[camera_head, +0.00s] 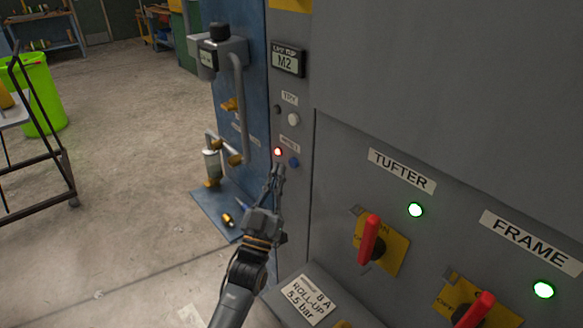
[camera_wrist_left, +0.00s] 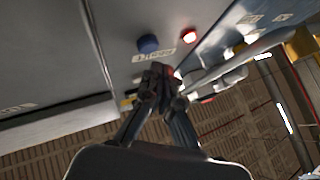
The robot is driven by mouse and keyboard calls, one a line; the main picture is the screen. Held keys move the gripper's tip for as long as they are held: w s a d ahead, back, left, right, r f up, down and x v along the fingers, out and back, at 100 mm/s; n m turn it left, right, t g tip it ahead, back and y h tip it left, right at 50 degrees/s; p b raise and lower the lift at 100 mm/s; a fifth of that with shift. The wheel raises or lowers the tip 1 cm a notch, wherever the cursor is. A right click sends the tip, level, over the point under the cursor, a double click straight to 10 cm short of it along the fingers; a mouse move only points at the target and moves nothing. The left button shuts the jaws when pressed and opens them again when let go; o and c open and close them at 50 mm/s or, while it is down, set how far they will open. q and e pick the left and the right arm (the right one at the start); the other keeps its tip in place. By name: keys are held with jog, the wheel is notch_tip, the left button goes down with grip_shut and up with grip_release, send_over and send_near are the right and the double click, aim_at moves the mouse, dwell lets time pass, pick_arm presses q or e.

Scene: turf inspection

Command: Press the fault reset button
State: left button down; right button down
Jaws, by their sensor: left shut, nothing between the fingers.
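A small blue button (camera_head: 294,162) sits on the grey cabinet's narrow front panel, beside a lit red lamp (camera_head: 278,152) and under a small label (camera_head: 290,142) too blurred to read surely. In the wrist view the fingertips (camera_wrist_left: 160,80) appear apart from the button. My right gripper is out of view.
Red-handled switches (camera_head: 369,238) with green lamps stand to the right. A blue panel with pipes (camera_head: 240,110) is close on the left. A sloped box (camera_head: 308,300) juts out below. Open floor lies left.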

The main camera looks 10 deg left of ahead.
pick_arm(q)
jog(key=shift+w+d, duration=0.15)
dwell(1.3)
jog(key=shift+w+d, duration=0.1)
jog(key=shift+w+d, duration=0.15)
jog(key=shift+w, duration=0.1)
jog(key=shift+w+d+b, duration=0.3)
jog(key=shift+w, duration=0.05)
dwell(0.9)
jog(key=shift+s+a, duration=0.1)
jog(key=shift+s+a+p, duration=0.45)
jog(key=shift+s, duration=0.15)
dwell(0.3)
